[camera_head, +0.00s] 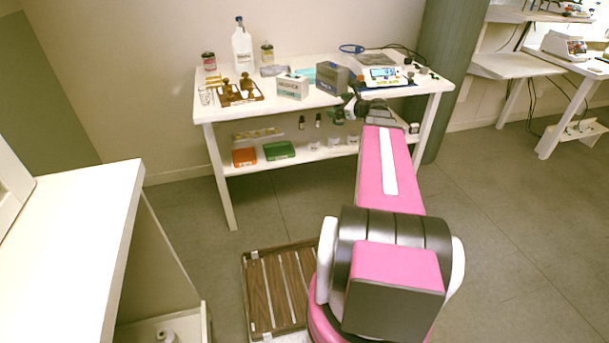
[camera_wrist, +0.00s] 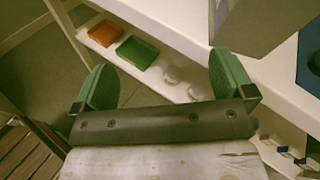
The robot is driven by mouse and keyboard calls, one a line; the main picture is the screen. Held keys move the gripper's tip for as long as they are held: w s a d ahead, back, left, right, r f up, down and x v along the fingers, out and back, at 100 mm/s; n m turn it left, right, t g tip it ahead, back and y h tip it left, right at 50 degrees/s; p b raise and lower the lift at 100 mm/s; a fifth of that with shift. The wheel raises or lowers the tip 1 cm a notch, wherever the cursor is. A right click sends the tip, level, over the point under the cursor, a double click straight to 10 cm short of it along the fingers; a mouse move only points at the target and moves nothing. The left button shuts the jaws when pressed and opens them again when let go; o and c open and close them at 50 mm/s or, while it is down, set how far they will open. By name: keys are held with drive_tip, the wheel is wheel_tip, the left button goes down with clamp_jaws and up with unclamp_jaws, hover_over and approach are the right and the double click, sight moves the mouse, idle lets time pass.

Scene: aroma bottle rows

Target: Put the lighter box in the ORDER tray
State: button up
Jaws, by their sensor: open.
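Two boxes stand side by side on the far table: a white box with printing (camera_head: 292,86) and a grey box (camera_head: 332,78) to its right. Which weighs less cannot be seen. My gripper (camera_head: 345,108) is at the table's front edge, just below and right of the grey box. In the wrist view, my gripper (camera_wrist: 166,84) has its two green fingers wide apart with nothing between them. The grey box (camera_wrist: 262,22) shows beyond the right finger, apart from it. No tray with a readable ORDER label shows.
A scale (camera_head: 382,76) with a lit display stands right of the boxes. A brown tray with weights (camera_head: 240,93) and bottles stand left. The lower shelf holds an orange tray (camera_head: 244,157), a green tray (camera_head: 279,150) and white jars. A slatted wooden platform (camera_head: 262,290) lies near my base.

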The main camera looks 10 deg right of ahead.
drive_tip(key=s+a+f+n+g+h, duration=0.1)
drive_tip(key=s+a+f+n+g, duration=0.3)
drive_tip(key=a+f+n, duration=0.3)
drive_tip(key=s+a+f+n+g, duration=0.4)
drive_tip(key=s+a+n, duration=0.1)
drive_tip(key=a, duration=0.4)
drive_tip(key=s+a+f+n+g+h, duration=0.2)
drive_tip(key=s+f+n+h, duration=0.1)
drive_tip(key=s+n, duration=0.3)
drive_tip(key=s+a+f+n+g+h, duration=0.3)
drive_tip(key=s+f+n+h, duration=0.1)
drive_tip(key=s+n, duration=0.2)
drive_tip(key=shift+s+a+f+n, duration=0.2)
drive_tip(key=shift+s+n, duration=0.15)
drive_tip(key=shift+n, duration=0.45)
